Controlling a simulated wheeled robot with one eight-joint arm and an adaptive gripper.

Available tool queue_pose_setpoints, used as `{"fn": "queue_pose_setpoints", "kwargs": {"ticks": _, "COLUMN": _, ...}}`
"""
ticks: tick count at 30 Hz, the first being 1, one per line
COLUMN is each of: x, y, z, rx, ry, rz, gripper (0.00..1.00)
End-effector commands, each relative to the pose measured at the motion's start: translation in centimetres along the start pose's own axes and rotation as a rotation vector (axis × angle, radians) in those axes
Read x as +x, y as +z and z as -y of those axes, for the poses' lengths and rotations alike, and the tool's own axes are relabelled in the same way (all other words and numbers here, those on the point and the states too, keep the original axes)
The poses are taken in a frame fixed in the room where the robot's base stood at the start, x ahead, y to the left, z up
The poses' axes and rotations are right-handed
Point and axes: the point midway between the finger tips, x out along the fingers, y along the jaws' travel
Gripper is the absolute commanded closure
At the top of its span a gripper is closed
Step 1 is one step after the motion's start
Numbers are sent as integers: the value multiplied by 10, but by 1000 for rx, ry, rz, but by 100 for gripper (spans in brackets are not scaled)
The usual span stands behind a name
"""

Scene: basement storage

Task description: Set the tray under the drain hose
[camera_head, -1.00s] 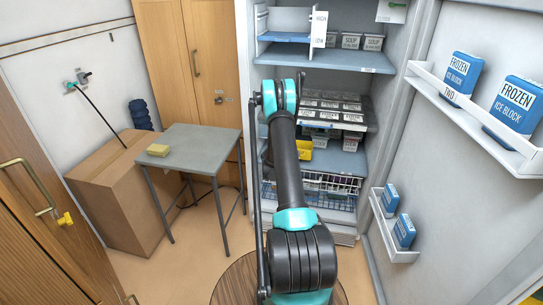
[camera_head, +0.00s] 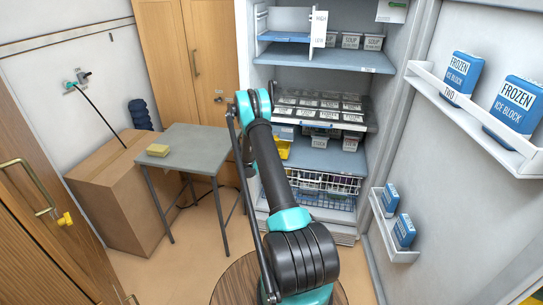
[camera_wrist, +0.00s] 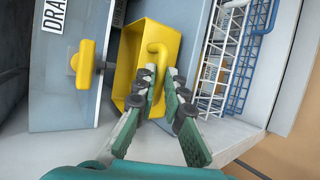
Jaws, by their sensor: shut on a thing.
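The yellow tray (camera_wrist: 144,40) is in front of my wrist camera, with a curved yellow handle (camera_wrist: 160,52). My gripper (camera_wrist: 160,76) is shut on that handle. A yellow knob (camera_wrist: 86,63) on a grey stem sits close to the tray's left side, beside a label (camera_wrist: 53,13) reading "DRA", cut off. I cannot make out the drain hose outlet, or whether the tray touches the shelf.
Wire baskets, white (camera_wrist: 212,58) and blue (camera_wrist: 250,55), stand right of the tray. The open freezer door (camera_head: 455,200) holds ice blocks at right. A grey table (camera_head: 188,151) with a yellow sponge (camera_head: 158,150) and a cardboard box (camera_head: 113,190) stand left.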

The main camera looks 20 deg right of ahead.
Motion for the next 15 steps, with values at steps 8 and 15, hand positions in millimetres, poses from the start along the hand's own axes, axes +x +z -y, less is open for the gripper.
{"fn": "queue_pose_setpoints", "kwargs": {"ticks": 8, "x": 1, "y": 0, "z": 2, "rx": -1, "ry": 1, "rz": -1, "gripper": 100}}
{"fn": "queue_pose_setpoints", "kwargs": {"ticks": 15, "x": 4, "y": -2, "z": 7, "rx": -1, "ry": 1, "rz": -1, "gripper": 100}}
